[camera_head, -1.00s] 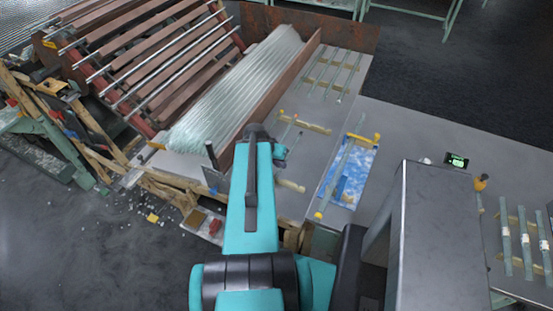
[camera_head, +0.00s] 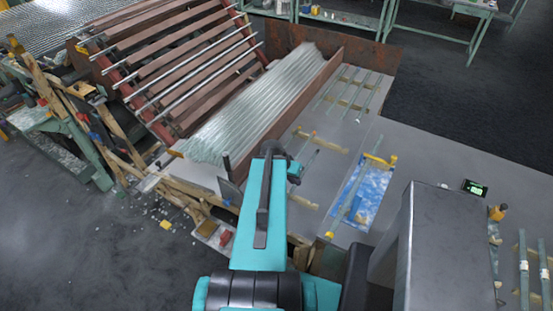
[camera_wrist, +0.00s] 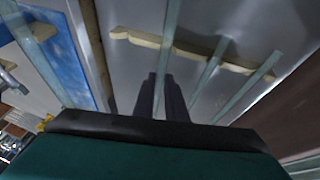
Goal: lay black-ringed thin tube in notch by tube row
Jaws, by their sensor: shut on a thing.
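My gripper (camera_wrist: 161,92) is shut on a thin pale-green glass tube (camera_wrist: 169,40) between its dark fingers in the wrist view. No black ring can be made out on it. The tube runs up the picture over a notched wooden strip (camera_wrist: 145,39); whether it touches the strip I cannot tell. Two more tubes (camera_wrist: 207,72) (camera_wrist: 250,88) lie across the strip to the right. In the head view my arm hides most of the gripper; the notched strip (camera_head: 326,144) shows just beyond it.
A blue patterned mat (camera_head: 371,188) with a tube on yellow supports (camera_head: 381,161) lies to the right. A corrugated stack of glass tubes (camera_head: 255,105) and a brown rail (camera_head: 297,100) stand left. More tubes on strips (camera_head: 354,92) lie at the back. A grey box-shaped block stands at front right.

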